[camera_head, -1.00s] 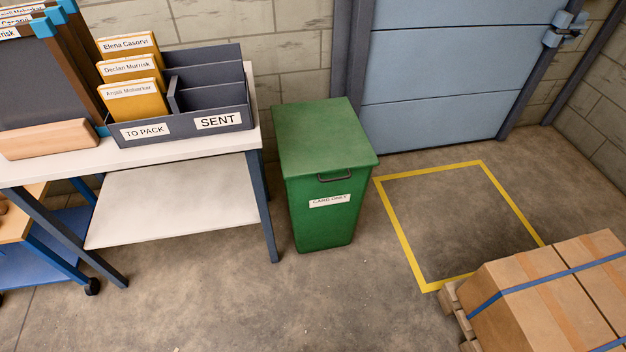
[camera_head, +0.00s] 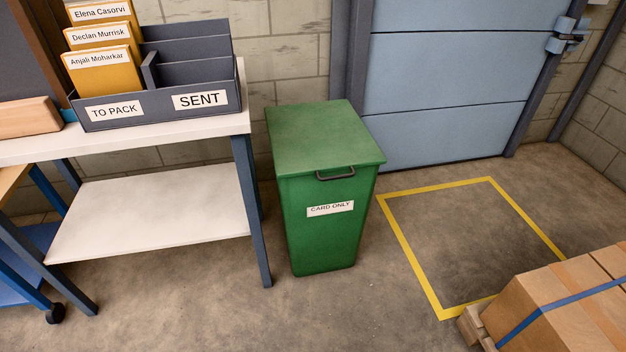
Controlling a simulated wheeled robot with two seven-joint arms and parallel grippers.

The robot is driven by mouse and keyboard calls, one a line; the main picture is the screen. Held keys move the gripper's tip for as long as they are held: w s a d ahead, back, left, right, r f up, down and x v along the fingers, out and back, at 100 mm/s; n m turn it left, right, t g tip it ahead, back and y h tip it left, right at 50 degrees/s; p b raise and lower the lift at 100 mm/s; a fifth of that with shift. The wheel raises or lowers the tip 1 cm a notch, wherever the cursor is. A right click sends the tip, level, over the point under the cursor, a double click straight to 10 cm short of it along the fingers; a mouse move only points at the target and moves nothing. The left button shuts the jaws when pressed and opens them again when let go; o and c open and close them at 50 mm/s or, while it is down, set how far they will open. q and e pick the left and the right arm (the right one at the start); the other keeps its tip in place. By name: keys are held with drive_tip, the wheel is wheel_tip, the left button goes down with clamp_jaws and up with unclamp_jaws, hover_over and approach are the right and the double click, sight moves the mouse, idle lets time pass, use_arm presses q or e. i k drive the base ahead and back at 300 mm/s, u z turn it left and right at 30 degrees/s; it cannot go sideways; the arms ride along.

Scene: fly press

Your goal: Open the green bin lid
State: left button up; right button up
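The green bin (camera_head: 325,235) stands upright on the concrete floor near the middle of the head view, against the block wall. Its flat green lid (camera_head: 322,137) is closed. A dark handle (camera_head: 335,174) sits at the lid's front edge. A white label reading "CARD ONLY" (camera_head: 330,208) is on the bin's front. Neither of my grippers is in the view.
A white table (camera_head: 190,128) with a grey "TO PACK / SENT" sorter (camera_head: 150,115) stands left of the bin. A blue door (camera_head: 445,80) is behind right. Strapped boxes (camera_head: 570,300) on a pallet are at lower right. The yellow-outlined floor square (camera_head: 412,255) is empty.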

sight(309, 138)
drive_tip(key=z, duration=0.1)
drive_tip(key=i, duration=1)
drive_tip(key=u, duration=0.55)
